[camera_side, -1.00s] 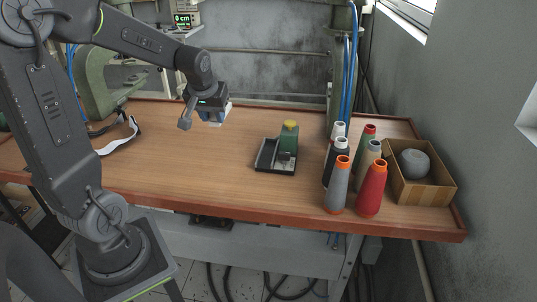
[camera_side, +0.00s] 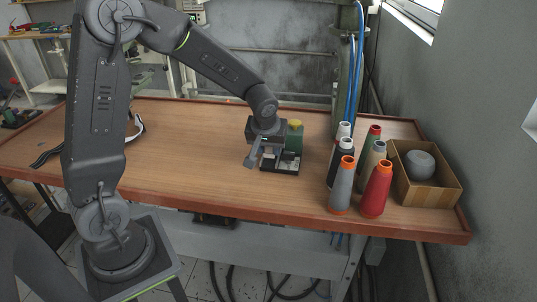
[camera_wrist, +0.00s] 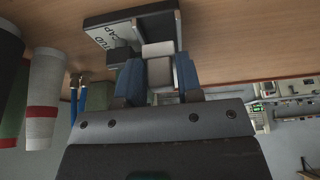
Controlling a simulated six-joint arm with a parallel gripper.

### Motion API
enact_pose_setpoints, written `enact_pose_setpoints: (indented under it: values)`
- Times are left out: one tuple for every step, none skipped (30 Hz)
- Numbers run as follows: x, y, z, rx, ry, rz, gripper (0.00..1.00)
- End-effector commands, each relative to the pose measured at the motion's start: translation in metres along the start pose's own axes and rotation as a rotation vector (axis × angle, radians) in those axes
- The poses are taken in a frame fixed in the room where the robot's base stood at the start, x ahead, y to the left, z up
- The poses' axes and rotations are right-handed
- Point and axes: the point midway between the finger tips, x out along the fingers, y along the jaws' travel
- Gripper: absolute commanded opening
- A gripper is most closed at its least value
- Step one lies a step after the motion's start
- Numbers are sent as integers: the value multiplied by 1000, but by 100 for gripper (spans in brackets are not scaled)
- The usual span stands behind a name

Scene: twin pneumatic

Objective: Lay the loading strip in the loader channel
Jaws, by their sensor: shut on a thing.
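The loader is a dark base with a green block (camera_side: 293,139) and a yellow knob on top, standing mid-table in the side view. In the wrist view its dark-edged base (camera_wrist: 150,13) shows a white lettered label. My gripper (camera_side: 264,149) is just left of the green block, low over the base. In the wrist view my gripper's blue fingers (camera_wrist: 158,68) are shut on a pale block-like piece, which I take as the loading strip (camera_wrist: 158,49). The strip overlaps the base in view; whether it touches the channel cannot be told. In the side view the strip is hidden.
Several thread cones (camera_side: 376,188) stand right of the loader. Beyond them is a cardboard box (camera_side: 427,194) with a grey round object (camera_side: 419,164). Blue hoses (camera_side: 357,75) run down a post behind. The table's left and middle (camera_side: 190,150) are largely clear.

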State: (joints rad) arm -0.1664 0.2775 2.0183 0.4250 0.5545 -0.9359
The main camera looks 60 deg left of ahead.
Motion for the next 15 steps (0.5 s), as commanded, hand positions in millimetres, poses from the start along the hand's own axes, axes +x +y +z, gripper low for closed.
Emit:
enact_pose_setpoints:
  values:
    - [9, -1, 5, 2, -6, -3, 9]
    - [13, 0, 6, 1, -5, -2, 9]
    - [18, -1, 8, 3, -5, -2, 9]
    - [20, -1, 9, 2, -5, -2, 9]
    - [22, 0, 10, 1, -4, 0, 9]
    - [24, 0, 11, 1, -3, 1, 9]
    - [24, 0, 11, 1, -3, 1, 9]
    - [25, 0, 11, 1, -2, 1, 9]
    - [24, 0, 11, 1, -2, 1, 9]
    - [24, 0, 11, 1, -2, 1, 9]
    - [24, 0, 11, 1, -2, 1, 9]
    - [24, 0, 11, 1, -2, 1, 9]
    - [24, 0, 11, 1, -2, 1, 9]
    - [24, 0, 11, 1, -2, 1, 9]
    - [25, 0, 11, 1, -2, 1, 9]
